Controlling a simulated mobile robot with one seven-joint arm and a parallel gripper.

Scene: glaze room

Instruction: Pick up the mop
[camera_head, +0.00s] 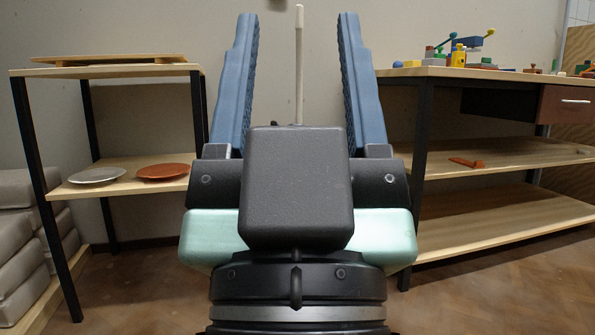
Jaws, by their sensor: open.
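The mop (299,75) shows as a thin, pale, upright handle with a white tip in the middle of the head camera view, against the back wall. Its lower part and head are hidden behind my gripper. My gripper (294,22) is open, with its two blue fingers pointing up and away from me. In the picture the handle lies in the gap between the fingers. It looks farther away than the fingertips, and I see no contact.
At left a shelf rack (130,163) holds a grey plate (97,175) and a reddish plate (162,171). Grey blocks (25,245) are stacked beside it. At right a wooden workbench (505,225) carries colourful toy-like items (458,55). Open floor (145,290) lies between them.

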